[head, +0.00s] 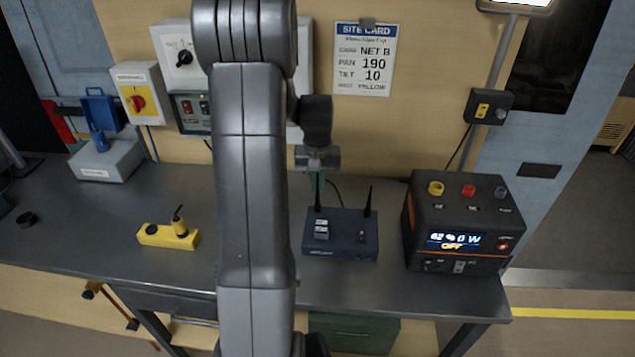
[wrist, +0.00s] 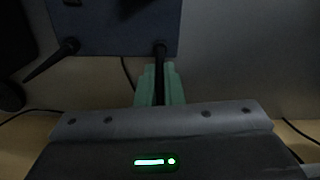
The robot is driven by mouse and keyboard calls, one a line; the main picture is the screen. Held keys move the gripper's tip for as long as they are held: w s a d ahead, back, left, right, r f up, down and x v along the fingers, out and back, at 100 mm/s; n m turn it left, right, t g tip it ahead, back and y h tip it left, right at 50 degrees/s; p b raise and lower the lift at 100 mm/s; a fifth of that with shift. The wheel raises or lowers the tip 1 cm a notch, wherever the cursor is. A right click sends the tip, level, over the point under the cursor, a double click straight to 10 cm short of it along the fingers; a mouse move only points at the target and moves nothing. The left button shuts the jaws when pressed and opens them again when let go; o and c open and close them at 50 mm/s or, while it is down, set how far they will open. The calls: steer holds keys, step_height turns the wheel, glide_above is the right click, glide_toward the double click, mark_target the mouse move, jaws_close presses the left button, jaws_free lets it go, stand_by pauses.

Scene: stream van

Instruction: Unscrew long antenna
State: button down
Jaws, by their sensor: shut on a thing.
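The dark blue router box (head: 341,243) stands on the grey workbench with two black antennas at its back edge. My gripper (head: 318,180) is above the back left of the router. Its green fingers are shut around the router's left antenna (head: 318,203), which stands upright. In the wrist view the green fingers (wrist: 160,70) close on both sides of this black antenna (wrist: 160,53), whose base still meets the router (wrist: 115,30). The other antenna (head: 368,203) leans slightly and is free; it also shows in the wrist view (wrist: 50,60). I cannot tell which antenna is longer.
A black power unit (head: 460,225) with a lit display stands right of the router. A yellow device (head: 168,236) with a short black antenna lies left of my arm. A site card (head: 364,60) hangs on the wall behind. Bench space left of the router is partly hidden by my arm.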

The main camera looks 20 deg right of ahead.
steer(key=n, duration=0.3)
steer(key=c, duration=1.6)
jaws_free()
steer(key=m, duration=0.3)
steer(key=shift+m, duration=0.3)
steer(key=m, duration=0.4)
